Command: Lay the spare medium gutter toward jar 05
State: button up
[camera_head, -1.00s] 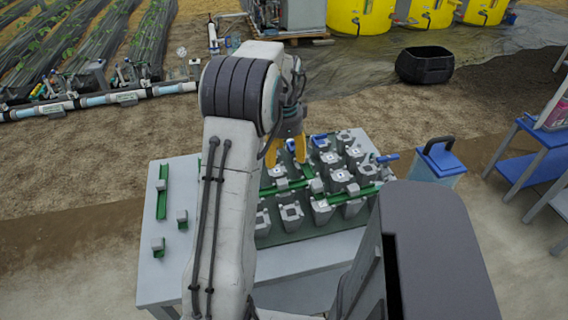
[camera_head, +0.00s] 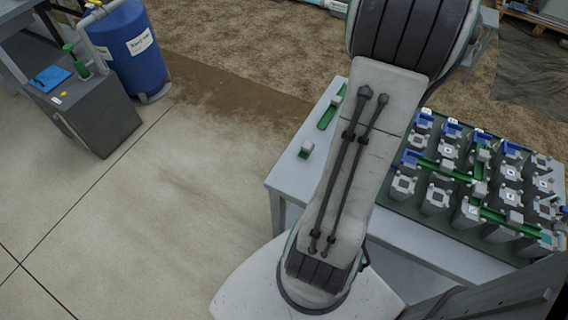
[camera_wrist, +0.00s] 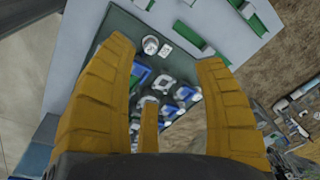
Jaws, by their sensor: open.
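My gripper (camera_wrist: 160,55) is open, with nothing between its yellow fingers in the wrist view. Past the fingers are the dark green tray (camera_wrist: 112,25) and several jars with blue parts (camera_wrist: 160,83). In the head view the grey jars (camera_head: 403,186) stand in rows on the tray. Green gutters lie across them, one on the left (camera_head: 440,168) and one at the front right (camera_head: 510,222). A loose green gutter (camera_head: 329,114) lies on the table, partly behind my arm. I cannot tell its size or which jar is 05. The gripper is outside the head view.
The pale table (camera_head: 285,176) has bare room left of the tray. A small green and grey piece (camera_head: 306,149) lies there. A blue barrel (camera_head: 128,50) and a grey cabinet (camera_head: 92,105) stand at far left. Open floor lies between them and the table.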

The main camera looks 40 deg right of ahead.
jog(key=w+a+r+n+t, duration=0.1)
jog(key=w+a+n, duration=0.3)
jog(key=a, duration=0.6)
jog(key=w+a+r+n, duration=0.1)
jog(key=w+a+n, duration=0.2)
jog(key=a+n, duration=0.5)
jog(key=s+a+f+n+t, duration=0.1)
jog(key=s+a+n, duration=0.2)
jog(key=a, duration=0.4)
jog(key=s+a+f+n+y, duration=0.1)
jog(key=s+a+n, duration=0.2)
jog(key=a+n, duration=0.3)
jog(key=shift+a+t, duration=0.4)
jog(key=shift+a, duration=0.8)
jog(key=shift+d+r+p, duration=0.1)
jog(key=shift+r+p, duration=0.25)
jog(key=shift+r, duration=0.1)
